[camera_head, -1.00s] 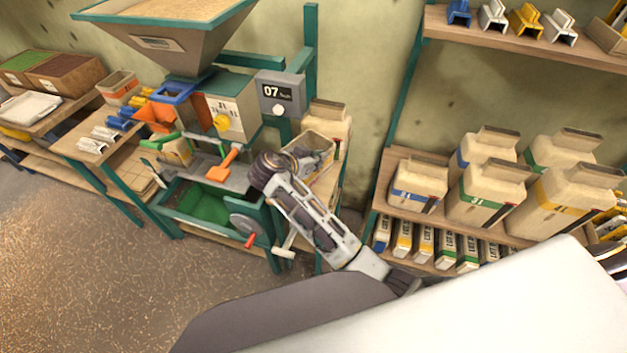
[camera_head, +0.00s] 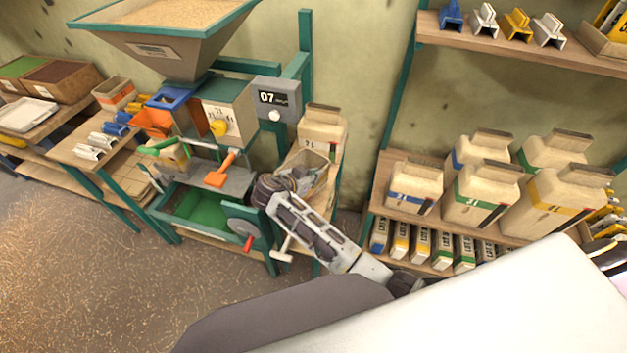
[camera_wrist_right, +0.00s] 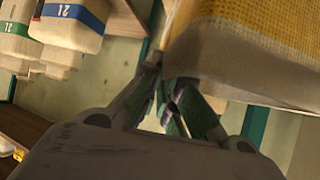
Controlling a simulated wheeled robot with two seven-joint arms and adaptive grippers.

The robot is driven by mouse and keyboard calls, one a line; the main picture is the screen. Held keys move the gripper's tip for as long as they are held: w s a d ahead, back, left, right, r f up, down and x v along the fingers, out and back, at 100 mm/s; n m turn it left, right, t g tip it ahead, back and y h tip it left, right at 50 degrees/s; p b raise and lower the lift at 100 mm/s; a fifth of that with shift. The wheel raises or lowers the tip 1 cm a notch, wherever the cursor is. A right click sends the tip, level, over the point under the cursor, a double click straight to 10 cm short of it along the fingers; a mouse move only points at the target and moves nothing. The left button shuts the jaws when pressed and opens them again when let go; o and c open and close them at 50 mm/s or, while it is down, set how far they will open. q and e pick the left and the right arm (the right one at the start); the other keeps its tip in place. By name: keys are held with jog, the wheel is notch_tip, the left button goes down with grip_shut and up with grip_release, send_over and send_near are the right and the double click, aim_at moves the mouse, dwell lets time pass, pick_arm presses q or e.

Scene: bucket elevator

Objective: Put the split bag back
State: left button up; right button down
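My right gripper (camera_head: 298,180) is at the small side bench, right of the filling machine (camera_head: 232,112). It is close against the near side of an open-topped tan bag or box (camera_head: 312,164); I cannot tell which it is or whether it is the split bag. In the right wrist view a woven yellow and grey-beige bag (camera_wrist_right: 245,50) fills the upper right, very near the fingers (camera_wrist_right: 168,88). The fingers are close together there, with their tips partly hidden in shadow. I cannot tell whether they grip it. My left gripper is out of view.
A closed tan bag (camera_head: 322,128) stands behind on the side bench. The right rack (camera_head: 380,192) holds several large banded bags, with small packets below. A green bin (camera_head: 205,208) and a crank with a red handle (camera_head: 249,243) are close left of my arm. The left floor is clear.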

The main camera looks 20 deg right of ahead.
jog(key=shift+f, duration=1.1)
jog(key=c, duration=1.6)
grip_release()
jog(key=shift+c, duration=0.2)
